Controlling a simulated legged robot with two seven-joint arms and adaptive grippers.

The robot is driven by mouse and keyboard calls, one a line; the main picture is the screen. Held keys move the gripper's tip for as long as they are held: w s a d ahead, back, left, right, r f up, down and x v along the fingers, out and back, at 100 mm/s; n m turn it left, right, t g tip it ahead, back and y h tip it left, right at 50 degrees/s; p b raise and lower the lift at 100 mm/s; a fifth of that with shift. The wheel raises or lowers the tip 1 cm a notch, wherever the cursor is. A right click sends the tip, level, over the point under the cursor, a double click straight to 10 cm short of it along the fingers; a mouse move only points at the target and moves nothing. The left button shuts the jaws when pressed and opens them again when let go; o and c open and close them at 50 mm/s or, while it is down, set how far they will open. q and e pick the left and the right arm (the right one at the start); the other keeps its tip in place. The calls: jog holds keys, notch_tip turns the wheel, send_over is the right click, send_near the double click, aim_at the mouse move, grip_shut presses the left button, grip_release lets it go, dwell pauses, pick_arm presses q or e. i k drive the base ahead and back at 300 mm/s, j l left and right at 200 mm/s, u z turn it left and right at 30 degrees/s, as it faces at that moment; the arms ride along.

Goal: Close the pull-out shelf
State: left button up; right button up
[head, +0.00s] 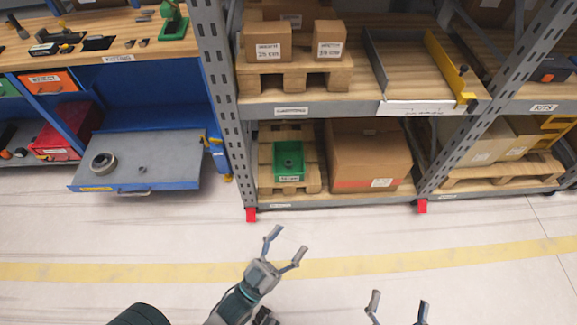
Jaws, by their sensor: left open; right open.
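The pull-out shelf (135,177) is a blue-edged grey tray at the left, extended out from under the blue workbench. A round metal ring (103,163) and a small part lie on it. A small handle shows on its front edge. My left gripper (286,245) is open and empty over the floor, to the right of and nearer than the shelf, apart from it. My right gripper (397,306) is open and empty at the bottom edge; only its fingers show.
The workbench (120,50) holds tools, an orange bin (49,82) and a red box (68,132). A grey rack (222,95) with cartons, pallets and a green bin (289,161) stands right of the shelf, its post close by. The floor in front, with a yellow stripe (130,271), is clear.

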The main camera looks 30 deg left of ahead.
aim_at(172, 156)
jog(key=u, duration=2.3)
